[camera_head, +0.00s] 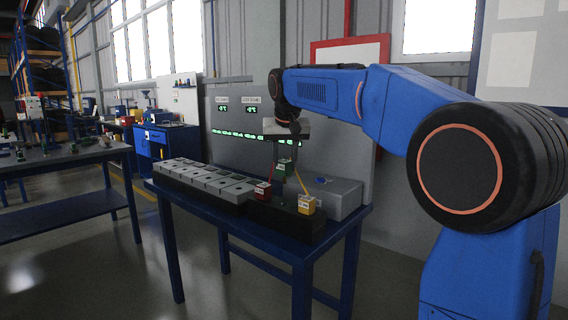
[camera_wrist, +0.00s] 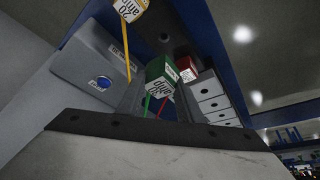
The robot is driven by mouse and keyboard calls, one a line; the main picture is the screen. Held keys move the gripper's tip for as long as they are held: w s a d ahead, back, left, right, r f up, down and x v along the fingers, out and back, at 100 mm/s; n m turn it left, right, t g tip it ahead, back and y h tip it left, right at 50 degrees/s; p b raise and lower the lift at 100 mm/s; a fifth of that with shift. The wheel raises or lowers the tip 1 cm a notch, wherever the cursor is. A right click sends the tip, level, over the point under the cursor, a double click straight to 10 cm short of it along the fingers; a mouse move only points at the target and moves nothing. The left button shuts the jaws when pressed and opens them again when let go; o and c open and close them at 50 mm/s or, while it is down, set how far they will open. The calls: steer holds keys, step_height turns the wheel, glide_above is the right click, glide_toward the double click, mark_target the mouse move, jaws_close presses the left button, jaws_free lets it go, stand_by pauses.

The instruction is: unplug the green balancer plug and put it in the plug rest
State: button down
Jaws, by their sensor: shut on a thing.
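The green plug (camera_head: 286,166) is a small block with a white label, held between the fingers of my gripper (camera_head: 284,152). It appears clear above the black block (camera_head: 272,214) on the blue table. In the wrist view the green plug (camera_wrist: 160,72) sits between the two grey fingers, with a green cord running toward the camera. A red plug (camera_head: 263,188) and a yellow plug (camera_head: 306,204) stand on the black block. A dark round hole (camera_wrist: 164,38) shows in that block in the wrist view. I cannot tell which part is the plug rest.
A row of grey modules (camera_head: 205,181) lies left of the black block. A grey box with a blue button (camera_head: 340,194) stands behind right. Red and yellow cords rise close to my gripper. A panel with green displays (camera_head: 235,125) stands behind the table.

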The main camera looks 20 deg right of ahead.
mark_target(285, 175)
stand_by(0.3)
steer(key=shift+f, duration=2.85)
steer(key=shift+f, duration=2)
steer(key=c, duration=1.2)
jaws_free()
